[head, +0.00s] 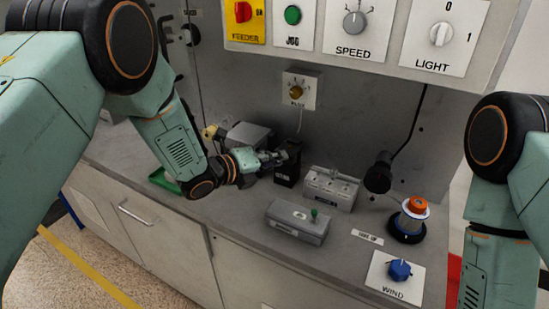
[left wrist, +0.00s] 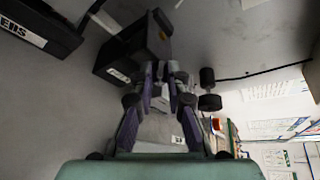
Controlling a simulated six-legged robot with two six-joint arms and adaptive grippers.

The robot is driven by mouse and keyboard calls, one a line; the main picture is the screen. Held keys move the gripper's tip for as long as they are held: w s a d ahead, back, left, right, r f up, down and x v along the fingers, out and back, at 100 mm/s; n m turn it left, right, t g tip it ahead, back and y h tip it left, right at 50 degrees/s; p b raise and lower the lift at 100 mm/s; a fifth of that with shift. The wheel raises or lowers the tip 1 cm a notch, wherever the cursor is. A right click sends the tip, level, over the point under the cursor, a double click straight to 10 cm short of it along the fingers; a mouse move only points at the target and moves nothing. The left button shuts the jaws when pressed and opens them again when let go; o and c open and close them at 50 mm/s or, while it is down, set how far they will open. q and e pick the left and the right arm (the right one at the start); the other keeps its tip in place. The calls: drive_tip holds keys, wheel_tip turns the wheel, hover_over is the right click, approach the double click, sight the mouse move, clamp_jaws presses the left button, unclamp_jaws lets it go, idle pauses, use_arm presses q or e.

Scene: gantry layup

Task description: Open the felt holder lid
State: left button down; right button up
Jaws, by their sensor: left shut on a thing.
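My left gripper (head: 279,157) is at the top of a small black box (head: 287,169) on the grey counter. In the left wrist view the fingers of my left gripper (left wrist: 167,72) are close together at the edge of the black box (left wrist: 131,48), which bears a small white label. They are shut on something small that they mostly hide. The black box may be the felt holder; its label is too small to read, and I cannot tell how its lid stands. My right gripper is out of view; only part of the right arm shows.
A grey box with a green knob (head: 297,222) and another grey box (head: 331,188) stand to the right. Further right are an orange-topped spool (head: 416,207) and a blue WIND knob (head: 399,271). A control panel (head: 365,35) hangs above. The counter's front strip is clear.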

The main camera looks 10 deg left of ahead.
use_arm(q)
drive_tip(key=shift+w+d+r+n+g+y+p, duration=0.1)
drive_tip(key=shift+w+r+n+g+y+p, duration=0.45)
drive_tip(key=shift+p, duration=1.35)
drive_tip(key=shift+s+d+r+m+g+y+p, duration=0.2)
drive_tip(key=shift+r+g+p, duration=0.75)
drive_tip(key=shift+p, duration=0.95)
drive_tip(key=shift+w+r+n+g+y+p, duration=0.35)
drive_tip(key=shift+r+g+p, duration=0.4)
drive_tip(key=shift+p, duration=1.15)
drive_tip(key=shift+w+d+r+y+p, duration=0.1)
drive_tip(key=shift+w+r+y+p, duration=0.15)
drive_tip(key=shift+p, duration=0.95)
drive_tip(key=shift+g, duration=0.25)
drive_tip(key=shift+f, duration=0.1)
drive_tip(key=c, duration=1.3)
unclamp_jaws()
drive_tip(key=shift+c, duration=0.2)
drive_tip(key=v, duration=1.2)
